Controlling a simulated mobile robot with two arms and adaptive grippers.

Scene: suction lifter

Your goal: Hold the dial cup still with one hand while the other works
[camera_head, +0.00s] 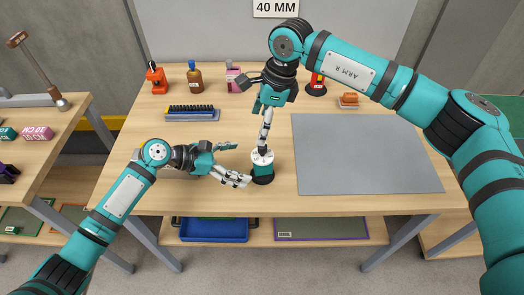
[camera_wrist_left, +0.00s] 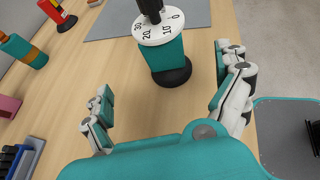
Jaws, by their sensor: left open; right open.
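The dial cup (camera_head: 263,172) stands upright near the front edge of the bench. It has a teal body, black base and white numbered top, clearer in the left wrist view (camera_wrist_left: 168,55), where a black part rises from the top. My left gripper (camera_head: 240,165) is open, just left of the cup. In the left wrist view its fingers (camera_wrist_left: 167,95) are spread, with the cup ahead between them and not touching either. My right gripper (camera_head: 265,132) is open and points down directly above the cup's top. I cannot tell if its fingertips touch the top.
A grey mat (camera_head: 365,155) lies right of the cup. Behind stand a blue rack (camera_head: 192,114), an orange-red tool (camera_head: 157,78), a brown bottle (camera_head: 195,76), a pink bottle (camera_head: 233,76) and a red-black item (camera_head: 316,85). The bench between the rack and cup is mostly clear.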

